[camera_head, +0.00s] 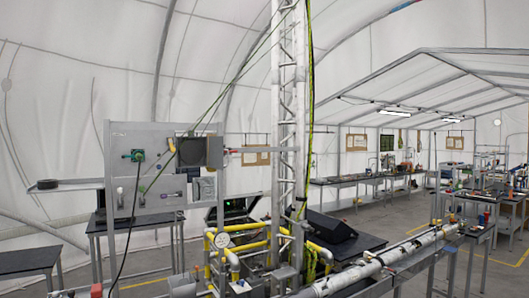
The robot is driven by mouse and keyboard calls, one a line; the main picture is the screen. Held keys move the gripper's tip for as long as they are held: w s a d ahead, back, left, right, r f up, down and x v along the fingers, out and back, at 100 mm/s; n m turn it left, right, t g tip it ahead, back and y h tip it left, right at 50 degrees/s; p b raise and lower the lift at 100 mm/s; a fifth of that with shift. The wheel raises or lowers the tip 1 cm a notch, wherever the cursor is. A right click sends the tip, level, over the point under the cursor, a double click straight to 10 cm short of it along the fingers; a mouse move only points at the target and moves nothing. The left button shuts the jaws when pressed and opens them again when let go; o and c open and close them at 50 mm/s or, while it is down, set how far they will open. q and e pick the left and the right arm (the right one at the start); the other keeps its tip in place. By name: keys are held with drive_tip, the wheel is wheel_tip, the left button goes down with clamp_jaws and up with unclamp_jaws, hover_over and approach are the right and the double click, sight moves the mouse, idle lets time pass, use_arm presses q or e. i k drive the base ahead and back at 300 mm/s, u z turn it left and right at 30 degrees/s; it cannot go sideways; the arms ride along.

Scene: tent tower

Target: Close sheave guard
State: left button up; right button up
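I cannot surely pick out the sheave guard. A grey upright panel (150,203) stands at left centre with fittings on it. At its upper right is a dark square plate (191,152), with a second dark piece just right of it. A yellow clip (171,145) hangs by the plate's left edge. A lattice tower (289,130) rises at the centre, with thin ropes slanting from its upper part down toward the panel. Whether any guard is open or shut is too small to tell. Neither of my grippers shows in the head view.
Yellow pipework with a round gauge (222,240) surrounds the tower's foot. A long white pipe (372,268) runs along the lower right. A dark table (28,262) stands at lower left. Workbenches line the back and right. Open grey floor with yellow lines lies between them.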

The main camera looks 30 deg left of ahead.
sight(216, 150)
drive_tip(key=z, duration=0.05)
drive_tip(key=i, duration=1.7)
drive_tip(key=u, duration=0.85)
drive_tip(key=i, duration=0.9)
drive_tip(key=u, duration=1.4)
drive_tip(key=i, duration=0.55)
drive_tip(key=u, duration=0.35)
